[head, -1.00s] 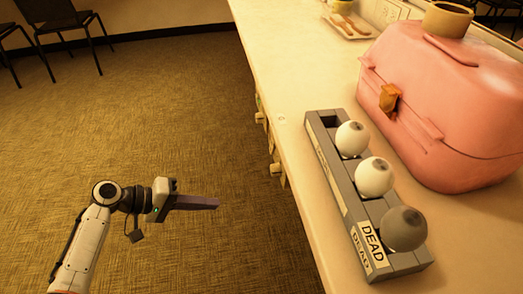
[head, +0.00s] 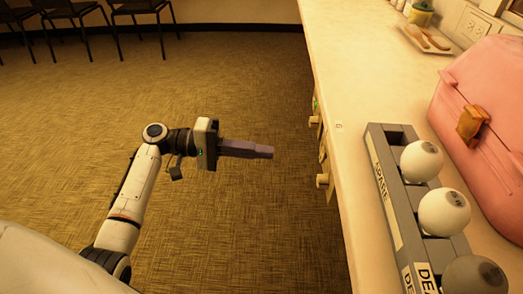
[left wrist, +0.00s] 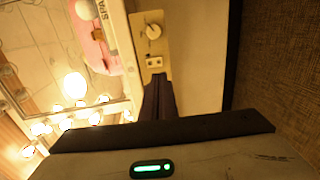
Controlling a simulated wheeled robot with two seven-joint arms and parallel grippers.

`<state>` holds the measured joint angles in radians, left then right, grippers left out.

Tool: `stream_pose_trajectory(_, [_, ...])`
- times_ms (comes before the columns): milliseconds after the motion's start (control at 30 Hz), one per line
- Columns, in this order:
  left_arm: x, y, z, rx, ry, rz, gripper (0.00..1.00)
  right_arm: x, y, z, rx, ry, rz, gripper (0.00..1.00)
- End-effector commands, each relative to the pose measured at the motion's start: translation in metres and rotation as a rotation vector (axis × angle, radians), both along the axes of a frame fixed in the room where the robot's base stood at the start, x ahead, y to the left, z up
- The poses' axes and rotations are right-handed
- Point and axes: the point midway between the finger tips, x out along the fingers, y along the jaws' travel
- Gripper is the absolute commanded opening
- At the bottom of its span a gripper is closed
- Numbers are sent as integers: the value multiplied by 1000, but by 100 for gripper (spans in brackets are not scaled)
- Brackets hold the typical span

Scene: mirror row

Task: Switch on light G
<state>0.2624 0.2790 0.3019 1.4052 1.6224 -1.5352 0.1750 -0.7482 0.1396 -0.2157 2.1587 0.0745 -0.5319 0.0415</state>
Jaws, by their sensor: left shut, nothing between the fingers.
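My left gripper (head: 268,152) is shut and empty. It points right toward the counter's front and stands apart from it in the head view. A small label that seems to read G (head: 339,127) is on the countertop's edge. Knobs (head: 323,181) stick out of the front below. In the left wrist view the closed fingers (left wrist: 158,92) point at a panel with a round knob (left wrist: 153,31) and a small switch plate (left wrist: 153,61). Mirror bulbs (left wrist: 75,85) glow there, while some at the far left look dark. Which bulb is G, I cannot tell. My right gripper is out of view.
On the counter (head: 345,60) stand a grey rack (head: 393,215) with white bulbs, marked SPARE and DEAD, and a pink case (head: 490,110). A tray with brushes (head: 430,38) lies behind. Chairs (head: 140,10) stand far left. The carpet (head: 245,230) between is clear.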

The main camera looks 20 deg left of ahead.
Motion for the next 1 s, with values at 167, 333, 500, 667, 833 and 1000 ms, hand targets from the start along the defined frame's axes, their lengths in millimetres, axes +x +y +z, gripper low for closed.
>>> stream_pose_trajectory(167, [16, -38, -5, -3, -2, -2, 0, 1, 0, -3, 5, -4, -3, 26])
stream_pose_trajectory(333, [28, -69, -10, -2, 0, -1, 0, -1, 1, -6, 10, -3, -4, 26])
stream_pose_trajectory(500, [37, -89, -13, -2, 2, -1, 0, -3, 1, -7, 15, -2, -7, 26])
stream_pose_trajectory(667, [41, -97, -13, 0, 1, 1, 0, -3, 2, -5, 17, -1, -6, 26])
stream_pose_trajectory(833, [41, -98, -13, 1, 1, 2, 0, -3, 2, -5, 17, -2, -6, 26])
stream_pose_trajectory(1000, [41, -98, -14, 0, 1, 1, 0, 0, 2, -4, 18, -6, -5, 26])
